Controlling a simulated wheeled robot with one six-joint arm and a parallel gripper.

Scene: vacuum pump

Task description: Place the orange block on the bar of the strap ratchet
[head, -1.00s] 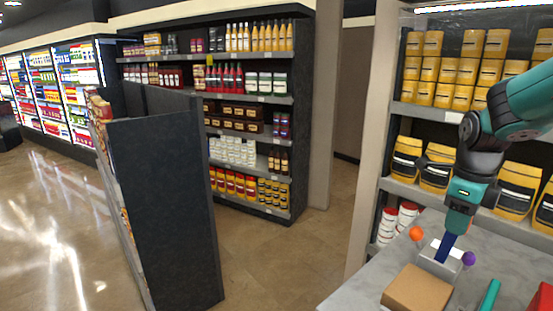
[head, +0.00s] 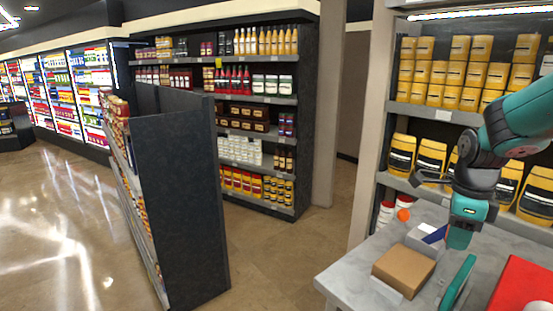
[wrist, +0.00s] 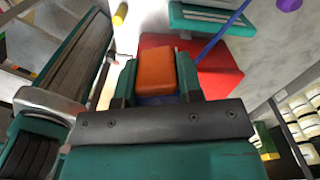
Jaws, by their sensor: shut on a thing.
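The orange block (wrist: 156,72) sits between the two fingers of my gripper (wrist: 157,84) in the wrist view, and the gripper is shut on it. In the head view my gripper (head: 459,238) points down above the grey table; the block is not visible there. I cannot surely pick out the strap ratchet or its bar. A teal slotted part (wrist: 212,17) lies ahead of the gripper in the wrist view. A thin blue strip (wrist: 224,36) runs near it, and a blue piece also shows in the head view (head: 435,234).
A brown box (head: 405,267) and a red block (head: 525,287) rest on the table (head: 347,274). An orange ball (head: 403,215) is at the back left. Shelves of yellow bags (head: 432,157) rise behind.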

